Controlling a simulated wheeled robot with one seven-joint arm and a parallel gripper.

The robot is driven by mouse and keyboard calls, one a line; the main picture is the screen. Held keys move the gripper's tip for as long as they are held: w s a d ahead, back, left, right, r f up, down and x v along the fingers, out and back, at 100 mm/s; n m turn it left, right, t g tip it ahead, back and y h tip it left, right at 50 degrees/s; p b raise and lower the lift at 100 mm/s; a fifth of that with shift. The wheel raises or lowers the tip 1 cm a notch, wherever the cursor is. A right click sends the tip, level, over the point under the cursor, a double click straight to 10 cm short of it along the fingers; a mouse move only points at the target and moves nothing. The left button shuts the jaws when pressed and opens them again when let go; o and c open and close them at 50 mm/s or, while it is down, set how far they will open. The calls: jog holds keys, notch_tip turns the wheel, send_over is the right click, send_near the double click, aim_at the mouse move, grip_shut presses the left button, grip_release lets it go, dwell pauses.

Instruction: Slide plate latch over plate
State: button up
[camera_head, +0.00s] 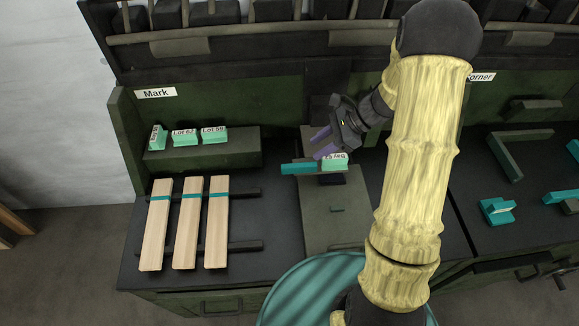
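A pale green block (335,161) with a white printed label sits on a small dark fixture on the raised green stand in the middle of the bench. A teal bar (298,169) sticks out to the left of this block; I take it to be the plate latch, but cannot tell for sure. It is beside the labelled block, not visibly over it. My gripper (322,144) has two purple fingers spread apart, pointing left, just above and behind the block and bar. It looks empty. My arm hides part of the bench to the right.
Three wooden slats (187,225) with teal bands lie on dark rails at left. Labelled blocks (184,138) stand on a green shelf (240,150) under the "Mark" sign (155,93). Teal parts (497,210) lie at right. A teal round seat (300,290) is in front.

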aim_at(290, 165)
jog(key=x, duration=1.2)
grip_shut()
